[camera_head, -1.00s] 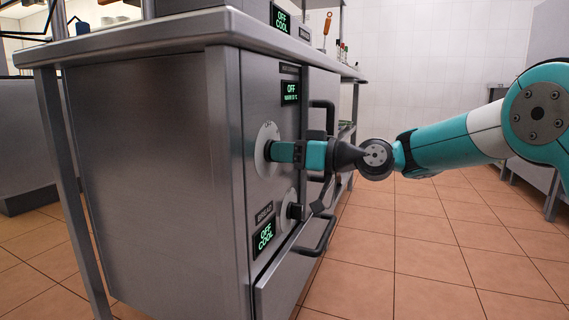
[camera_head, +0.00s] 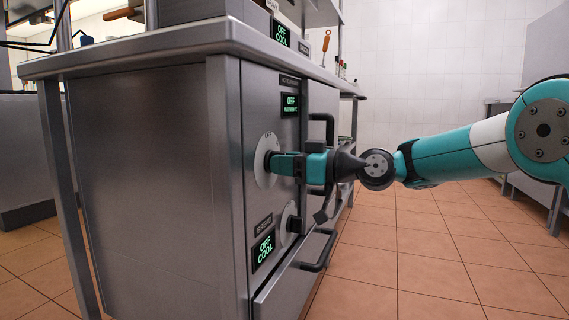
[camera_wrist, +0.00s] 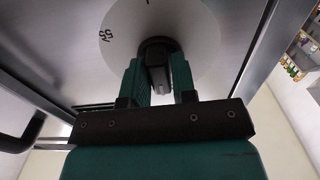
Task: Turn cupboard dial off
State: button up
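The cupboard (camera_head: 150,180) is a steel unit with two dials on its front. The upper dial (camera_head: 265,172) is a pale disc with a black knob; the small display (camera_head: 290,103) above it reads OFF. My gripper (camera_head: 280,164) is at this upper dial. In the wrist view, the knob (camera_wrist: 158,75) lies between the two teal fingertips (camera_wrist: 160,80), with narrow gaps seeming to show beside it. The fingers look open around the knob; contact is hard to judge. The lower dial (camera_head: 288,222) has a display (camera_head: 264,250) reading OFF COOL.
Dark bar handles (camera_head: 322,130) stick out just right of the dials, close to my gripper; a lower handle (camera_head: 318,252) juts out below. The counter edge (camera_head: 140,58) overhangs above. The tiled floor (camera_head: 430,260) to the right is clear.

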jog(key=shift+o, duration=1.3)
jog(key=b+v, duration=0.2)
jog(key=v, duration=1.5)
jog(key=shift+d, duration=0.15)
jog(key=shift+s+r, duration=0.1)
jog(key=shift+r, duration=0.05)
